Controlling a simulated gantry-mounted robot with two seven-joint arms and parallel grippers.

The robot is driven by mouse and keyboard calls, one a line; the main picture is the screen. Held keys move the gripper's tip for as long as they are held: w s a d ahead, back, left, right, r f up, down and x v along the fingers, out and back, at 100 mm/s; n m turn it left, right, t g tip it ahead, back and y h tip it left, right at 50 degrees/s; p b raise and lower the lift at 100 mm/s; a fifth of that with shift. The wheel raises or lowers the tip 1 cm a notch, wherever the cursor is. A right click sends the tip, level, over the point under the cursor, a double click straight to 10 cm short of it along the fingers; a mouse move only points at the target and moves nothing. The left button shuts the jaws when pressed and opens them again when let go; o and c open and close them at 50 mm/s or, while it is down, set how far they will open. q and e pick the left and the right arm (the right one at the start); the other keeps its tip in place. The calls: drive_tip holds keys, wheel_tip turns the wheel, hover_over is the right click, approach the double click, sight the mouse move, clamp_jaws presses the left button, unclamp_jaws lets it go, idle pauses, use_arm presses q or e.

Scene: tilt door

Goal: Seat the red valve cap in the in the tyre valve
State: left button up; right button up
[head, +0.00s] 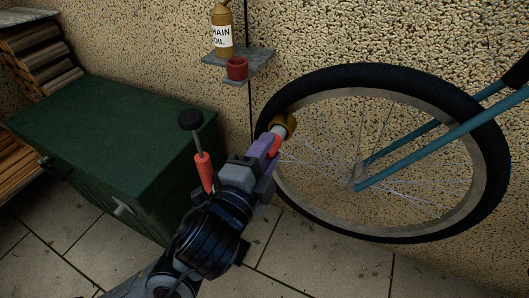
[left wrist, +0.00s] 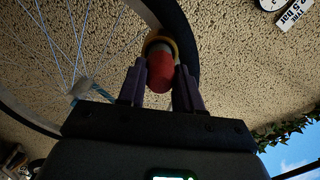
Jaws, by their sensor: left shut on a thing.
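My left gripper (head: 268,150) has purple fingers and is shut on the red valve cap (head: 275,144) at the wheel's left rim. In the left wrist view the red cap (left wrist: 160,70) sits between the two fingertips (left wrist: 160,84). The tyre valve is at the tyre's inner side, with a pale piece (head: 278,130) and a brass-coloured collar (head: 286,122). The collar also shows as a yellow ring (left wrist: 161,42) just beyond the cap. The cap is in line with the valve and close against it; I cannot tell whether it is seated. My right gripper is not in view.
The bicycle wheel's black tyre (head: 375,76) stands by the rough wall, with a teal frame (head: 440,137). A small shelf (head: 260,60) holds an oil bottle (head: 222,35) and a red cup (head: 237,68). A green cabinet (head: 100,125) and a red-bodied tool (head: 203,170) are left.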

use_arm(q)
drive_tip(key=shift+x, duration=0.8)
drive_tip(key=o, duration=1.1)
drive_tip(key=shift+s+a+p, duration=0.1)
drive_tip(key=shift+s+p, duration=0.15)
drive_tip(key=shift+p, duration=0.05)
drive_tip(key=v, duration=1)
drive_tip(key=shift+s, duration=0.1)
